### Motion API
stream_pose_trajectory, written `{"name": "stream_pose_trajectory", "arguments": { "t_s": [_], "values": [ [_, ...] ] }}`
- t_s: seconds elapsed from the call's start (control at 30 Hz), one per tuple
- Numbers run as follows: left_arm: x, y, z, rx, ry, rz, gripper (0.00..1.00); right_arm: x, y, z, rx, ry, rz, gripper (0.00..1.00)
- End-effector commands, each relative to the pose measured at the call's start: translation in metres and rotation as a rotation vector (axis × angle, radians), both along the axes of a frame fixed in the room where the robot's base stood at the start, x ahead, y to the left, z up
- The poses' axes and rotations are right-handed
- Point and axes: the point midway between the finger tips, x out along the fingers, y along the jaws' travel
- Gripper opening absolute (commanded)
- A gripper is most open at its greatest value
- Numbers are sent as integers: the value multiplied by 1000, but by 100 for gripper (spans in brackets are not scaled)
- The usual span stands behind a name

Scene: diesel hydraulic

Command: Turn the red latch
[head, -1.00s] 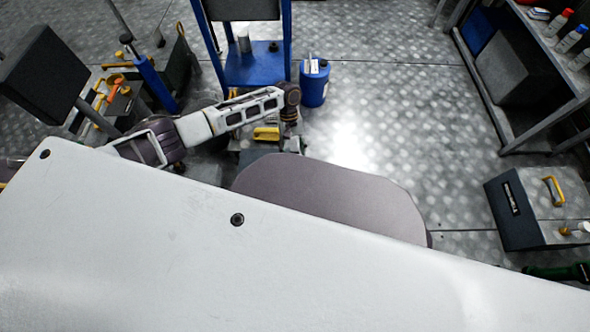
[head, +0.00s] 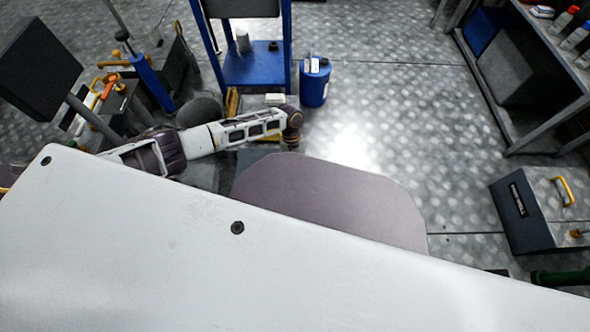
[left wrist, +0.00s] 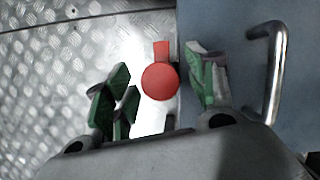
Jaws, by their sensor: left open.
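The red latch (left wrist: 160,80) shows in the left wrist view as a round red disc with a short tab pointing up. It lies beside the edge of a blue-grey panel (left wrist: 233,55). My left gripper (left wrist: 160,66) is open, with green-padded fingers on either side of the latch in the picture. I see no clear contact with it. In the head view my left arm (head: 235,132) reaches in from the left, and its fingers cannot be made out there. The latch is not visible in the head view. My right gripper is not in view.
A metal bar handle (left wrist: 272,72) stands on the panel right of the latch. A blue frame stand (head: 250,66) and a blue canister (head: 315,85) stand beyond my left arm. A toolbox (head: 540,210) and shelving (head: 520,90) are at right. Open floor (head: 400,120) lies between.

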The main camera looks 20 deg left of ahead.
Motion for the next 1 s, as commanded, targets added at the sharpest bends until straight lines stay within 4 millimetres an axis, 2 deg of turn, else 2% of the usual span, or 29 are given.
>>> {"name": "stream_pose_trajectory", "arguments": {
  "t_s": [0.4, 0.77, 1.0],
  "values": [
    [-2, -1, -4, 0, 0, 0, 56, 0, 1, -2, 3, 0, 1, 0],
    [-1, -1, -3, 1, 0, 0, 11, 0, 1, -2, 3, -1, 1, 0],
    [-2, -1, -3, 0, 1, -3, 11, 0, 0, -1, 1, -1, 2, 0]
  ]
}}
